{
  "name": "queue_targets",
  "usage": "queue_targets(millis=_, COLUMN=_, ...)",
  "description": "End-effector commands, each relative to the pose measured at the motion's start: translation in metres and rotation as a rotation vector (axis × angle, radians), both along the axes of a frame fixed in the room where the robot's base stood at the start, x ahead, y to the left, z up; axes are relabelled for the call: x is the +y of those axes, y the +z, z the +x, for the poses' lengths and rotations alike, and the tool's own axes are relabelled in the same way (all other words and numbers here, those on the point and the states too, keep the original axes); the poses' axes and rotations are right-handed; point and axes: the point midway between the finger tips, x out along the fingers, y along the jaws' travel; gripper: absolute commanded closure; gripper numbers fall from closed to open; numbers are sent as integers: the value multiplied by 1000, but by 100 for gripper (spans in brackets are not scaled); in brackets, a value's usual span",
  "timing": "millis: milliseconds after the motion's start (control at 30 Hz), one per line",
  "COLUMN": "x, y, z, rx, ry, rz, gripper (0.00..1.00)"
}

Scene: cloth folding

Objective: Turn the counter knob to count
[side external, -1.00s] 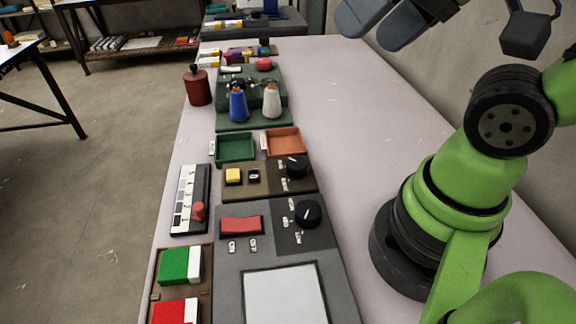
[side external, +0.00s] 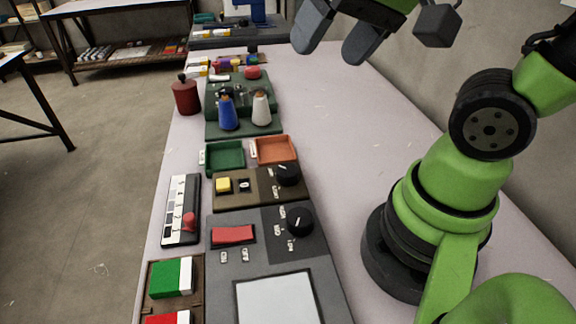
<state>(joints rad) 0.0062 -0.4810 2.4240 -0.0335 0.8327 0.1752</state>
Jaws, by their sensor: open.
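A brown counter box (side external: 231,201) lies on the table in the middle of the side external view. It carries a yellow button (side external: 223,185), a small display showing what looks like 0 (side external: 244,185), and a round black knob (side external: 288,174) with a white pointer line and small labels beside it. A larger grey panel in front has a similar black knob (side external: 299,221). My gripper (side external: 339,40) is at the top of the view, open and empty, raised above the table and apart from both knobs. Its upper part is cut off by the frame edge.
The grey panel (side external: 220,280) has a red button (side external: 233,234). A slider block (side external: 181,209) stands left. Green (side external: 224,156) and orange (side external: 275,150) trays, a blue spool (side external: 228,112) and a white spool (side external: 261,110) stand behind. The table (side external: 340,120) is clear right of them.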

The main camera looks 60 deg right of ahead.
Motion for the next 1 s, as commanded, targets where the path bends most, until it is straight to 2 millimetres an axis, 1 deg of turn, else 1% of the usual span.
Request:
queue_targets(millis=33, x=-3, y=-11, z=12, rx=63, ry=-40, rz=6, gripper=27)
queue_targets(millis=167, x=-10, y=-40, z=39, rx=195, ry=-157, rz=14, gripper=27)
queue_targets(millis=200, x=-12, y=-51, z=47, rx=233, ry=-194, rz=15, gripper=27)
queue_targets(millis=267, x=-15, y=-68, z=57, rx=290, ry=-245, rz=14, gripper=27)
queue_targets(millis=300, x=-17, y=-80, z=63, rx=327, ry=-278, rz=13, gripper=27)
queue_targets(millis=400, x=-21, y=-109, z=73, rx=404, ry=-353, rz=8, gripper=27)
queue_targets(millis=533, x=-25, y=-139, z=79, rx=473, ry=-422, rz=1, gripper=27)
queue_targets(millis=600, x=-26, y=-149, z=81, rx=494, ry=-445, rz=-2, gripper=27)
queue_targets(millis=767, x=-27, y=-161, z=81, rx=513, ry=-464, rz=-5, gripper=27)
queue_targets(millis=867, x=-27, y=-172, z=81, rx=515, ry=-464, rz=-5, gripper=27)
queue_targets(millis=1000, x=-27, y=-197, z=80, rx=518, ry=-465, rz=-7, gripper=27)
